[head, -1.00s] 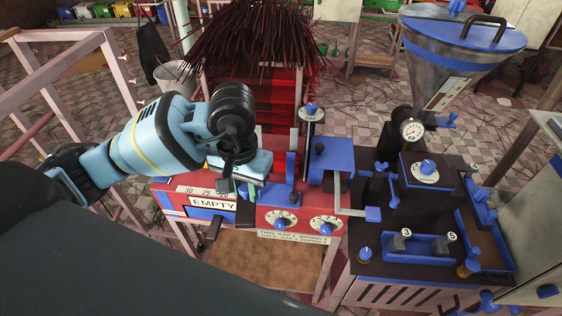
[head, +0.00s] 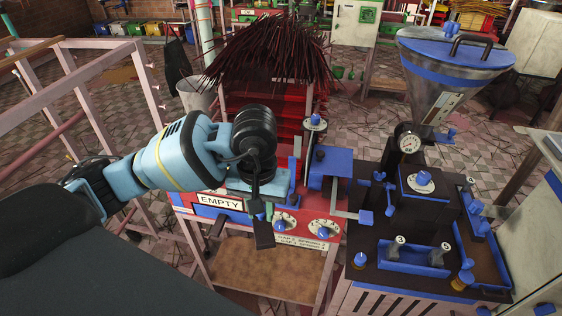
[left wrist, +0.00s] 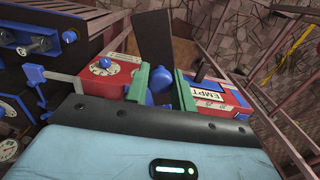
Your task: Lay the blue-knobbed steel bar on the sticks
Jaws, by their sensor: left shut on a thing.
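My left gripper (head: 262,211) is shut on the blue knob of the steel bar. The bar (head: 264,236) shows as a dark flat piece hanging below the fingers, in front of the red machine. In the left wrist view, the blue knob (left wrist: 160,86) sits between the green fingers and the dark bar (left wrist: 153,42) extends beyond them. A thick bundle of thin dark red sticks (head: 265,55) fans out over the red rack behind the gripper. My right gripper is not in view.
The red machine (head: 318,228) has blue-knobbed dials and an EMPTY sign (head: 220,202). A dark extruder with a steel hopper (head: 438,85) stands to its right. A pink frame (head: 85,85) is at left. A wooden shelf (head: 265,278) lies below the machine.

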